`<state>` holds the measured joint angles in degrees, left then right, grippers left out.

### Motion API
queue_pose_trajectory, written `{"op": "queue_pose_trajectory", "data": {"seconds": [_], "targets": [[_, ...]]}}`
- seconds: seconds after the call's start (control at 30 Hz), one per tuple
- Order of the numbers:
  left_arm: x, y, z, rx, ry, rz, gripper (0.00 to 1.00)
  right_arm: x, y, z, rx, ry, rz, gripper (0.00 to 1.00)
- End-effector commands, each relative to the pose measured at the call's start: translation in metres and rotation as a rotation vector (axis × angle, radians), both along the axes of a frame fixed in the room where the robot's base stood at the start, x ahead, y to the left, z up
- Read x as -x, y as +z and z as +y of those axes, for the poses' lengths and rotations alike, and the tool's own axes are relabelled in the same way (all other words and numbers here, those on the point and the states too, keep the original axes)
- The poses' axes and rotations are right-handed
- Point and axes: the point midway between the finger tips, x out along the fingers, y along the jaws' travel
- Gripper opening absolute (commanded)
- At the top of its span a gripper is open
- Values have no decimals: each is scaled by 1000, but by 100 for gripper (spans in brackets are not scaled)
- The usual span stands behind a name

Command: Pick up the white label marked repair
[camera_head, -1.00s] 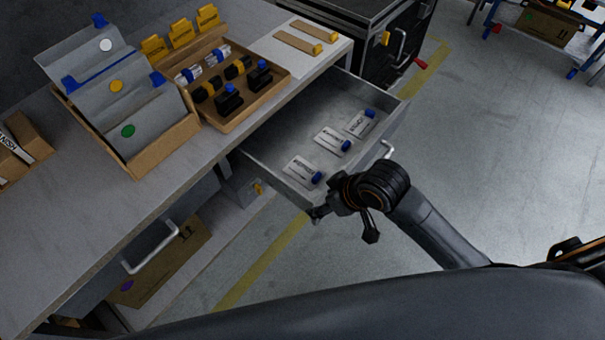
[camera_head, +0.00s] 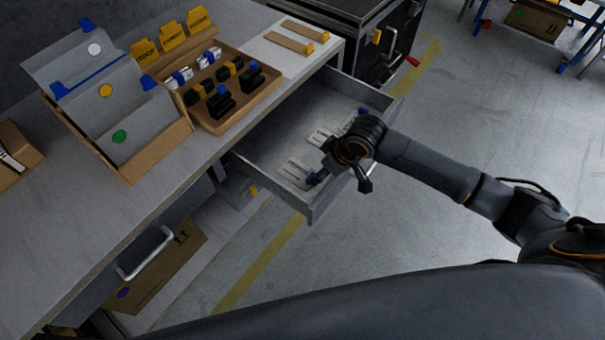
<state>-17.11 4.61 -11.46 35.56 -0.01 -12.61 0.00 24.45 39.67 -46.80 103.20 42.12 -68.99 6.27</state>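Three white labels with blue end tabs lie in the open grey drawer (camera_head: 265,150): a near one (camera_head: 292,172), a middle one (camera_head: 319,137), and a far one, mostly hidden behind my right arm, with its blue tab (camera_head: 362,111) showing. Their print is too small to tell which says repair. My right gripper (camera_head: 340,180) hangs over the drawer's front side, close to the near label's tab end. Its fingers look spread, with nothing seen between them. It partly covers the near and middle labels' tab ends. My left gripper is not in view.
On the workbench (camera_head: 75,225) stand a cardboard file box (camera_head: 150,155) with grey dividers, a tray (camera_head: 235,118) of black and white parts, and yellow tabbed cards (camera_head: 173,38). A dark cabinet (camera_head: 375,25) stands behind the drawer.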

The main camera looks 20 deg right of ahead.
Motion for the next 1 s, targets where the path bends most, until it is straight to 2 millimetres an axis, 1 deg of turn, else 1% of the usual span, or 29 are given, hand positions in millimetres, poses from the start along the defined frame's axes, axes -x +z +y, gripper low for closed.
{"op": "queue_pose_trajectory", "data": {"seconds": [0.03, 0.1, 0.27, 0.5, 0.6, 0.7, 0.87, 0.9, 0.97, 1.0], "targets": [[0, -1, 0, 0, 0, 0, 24, -2, -6, 1, 1, -2, 1, 58], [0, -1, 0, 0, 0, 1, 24, -4, -12, 3, 0, -1, -1, 58], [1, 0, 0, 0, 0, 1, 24, -8, -20, 5, 2, -1, 0, 58], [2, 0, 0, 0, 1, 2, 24, -20, -50, 12, 1, 0, -1, 58], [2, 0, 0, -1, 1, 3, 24, -23, -59, 14, 2, 0, -1, 58], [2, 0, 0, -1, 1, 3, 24, -24, -62, 15, 2, 0, -3, 58], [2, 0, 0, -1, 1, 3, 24, -24, -62, 15, 2, 0, -3, 58], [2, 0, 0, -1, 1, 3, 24, -24, -62, 15, 2, 0, -3, 56], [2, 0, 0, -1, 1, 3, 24, -24, -62, 15, 2, 0, -3, 44], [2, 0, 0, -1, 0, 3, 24, -24, -62, 15, 1, 0, -2, 36]]}}
